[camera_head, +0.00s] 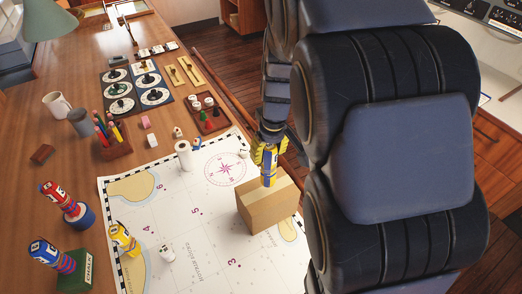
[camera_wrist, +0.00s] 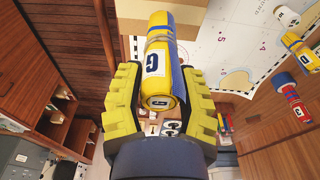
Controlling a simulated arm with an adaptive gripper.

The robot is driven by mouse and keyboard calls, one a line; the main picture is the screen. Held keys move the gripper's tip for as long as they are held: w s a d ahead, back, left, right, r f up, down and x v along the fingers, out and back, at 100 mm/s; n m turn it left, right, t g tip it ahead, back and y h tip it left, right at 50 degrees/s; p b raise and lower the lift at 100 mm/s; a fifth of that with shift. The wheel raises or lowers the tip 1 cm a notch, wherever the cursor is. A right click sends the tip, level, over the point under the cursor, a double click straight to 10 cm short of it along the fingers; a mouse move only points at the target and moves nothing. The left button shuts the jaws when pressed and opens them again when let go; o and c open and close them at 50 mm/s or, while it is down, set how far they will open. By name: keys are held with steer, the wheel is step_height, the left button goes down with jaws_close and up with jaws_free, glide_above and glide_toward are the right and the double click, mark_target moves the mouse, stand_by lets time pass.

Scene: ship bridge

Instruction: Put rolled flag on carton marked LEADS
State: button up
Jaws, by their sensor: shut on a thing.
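My gripper (camera_head: 268,152) is shut on a rolled flag (camera_head: 269,172), yellow with a blue band. The flag is upright, its lower end at the top face of a brown carton (camera_head: 266,213) on the chart. I cannot tell if it touches the carton. No marking is readable on the carton. In the wrist view the flag (camera_wrist: 160,60) lies between the yellow fingers of my gripper (camera_wrist: 164,78), its lettered end towards the camera. The carton (camera_wrist: 130,28) shows beyond its far end.
A yellow rolled flag (camera_head: 124,238) stands on the chart (camera_head: 205,232). Red-and-blue flags stand on a blue round base (camera_head: 80,220) and a green CHALK box (camera_head: 82,270). Chart left of the carton is mostly clear.

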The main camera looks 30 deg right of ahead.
mark_target(268, 162)
steer(key=shift+w+f, duration=0.15)
steer(key=shift+f, duration=1.6)
steer(key=shift+f, duration=0.1)
steer(key=o, duration=1)
steer(key=r, duration=0.4)
steer(key=s+r, duration=0.1)
steer(key=r, duration=0.3)
steer(key=s+r, duration=0.1)
steer(key=r, duration=0.3)
steer(key=shift+r, duration=0.1)
steer(key=s+a+g, duration=0.1)
steer(key=s+a, duration=0.3)
steer(key=s, duration=0.2)
steer(key=s+a+g, duration=0.1)
steer(key=s+a, duration=0.3)
steer(key=s, duration=0.3)
steer(key=s+a+f+g, duration=0.1)
steer(key=s+a, duration=0.3)
steer(key=s, duration=0.2)
steer(key=shift+s+a+f, duration=0.1)
steer(key=shift+s, duration=0.2)
